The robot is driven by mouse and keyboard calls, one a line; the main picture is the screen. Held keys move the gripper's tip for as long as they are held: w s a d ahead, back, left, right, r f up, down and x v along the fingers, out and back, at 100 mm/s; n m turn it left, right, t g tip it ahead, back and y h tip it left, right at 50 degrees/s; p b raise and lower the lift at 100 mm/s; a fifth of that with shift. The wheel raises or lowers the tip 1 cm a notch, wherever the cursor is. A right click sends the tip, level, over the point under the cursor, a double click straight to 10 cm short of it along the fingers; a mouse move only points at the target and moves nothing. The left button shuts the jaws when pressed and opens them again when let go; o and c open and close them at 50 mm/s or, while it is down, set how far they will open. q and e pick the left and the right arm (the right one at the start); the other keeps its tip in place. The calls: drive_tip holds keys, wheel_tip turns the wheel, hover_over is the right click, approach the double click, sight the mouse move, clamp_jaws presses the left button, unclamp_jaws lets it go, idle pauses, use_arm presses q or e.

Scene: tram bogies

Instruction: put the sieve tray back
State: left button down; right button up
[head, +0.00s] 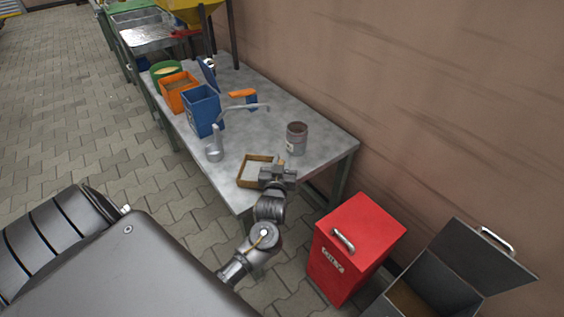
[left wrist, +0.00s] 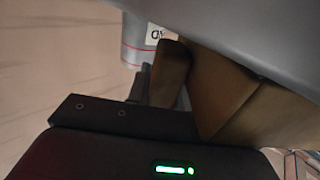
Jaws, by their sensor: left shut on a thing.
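The sieve tray (head: 242,176) is a shallow square tray with a brown wooden frame and a pale inside, at the near end of the grey table in the head view. My left gripper (head: 280,170) is shut on the frame at its right side. In the left wrist view the tray's brown frame (left wrist: 222,88) fills the right, against a dark finger. I cannot tell whether the tray rests on the table or hangs just above it. My right gripper is in neither view.
On the table (head: 325,147) stand a grey tin (head: 296,139), a blue bin (head: 203,110), an orange bin (head: 178,93), a green bucket (head: 160,72) and a silver lamp-like fixture (head: 214,145). A red box (head: 352,245) and an open grey box (head: 455,270) stand right of it.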

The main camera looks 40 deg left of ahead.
use_arm(q)
drive_tip(key=shift+f, duration=0.15)
drive_tip(key=c, duration=1.3)
unclamp_jaws()
drive_tip(key=shift+o, duration=0.2)
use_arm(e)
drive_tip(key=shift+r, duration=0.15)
use_arm(q)
drive_tip(key=shift+r, duration=0.25)
drive_tip(key=v, duration=1.2)
drive_tip(key=shift+f+p, duration=0.15)
drive_tip(key=shift+p, duration=0.2)
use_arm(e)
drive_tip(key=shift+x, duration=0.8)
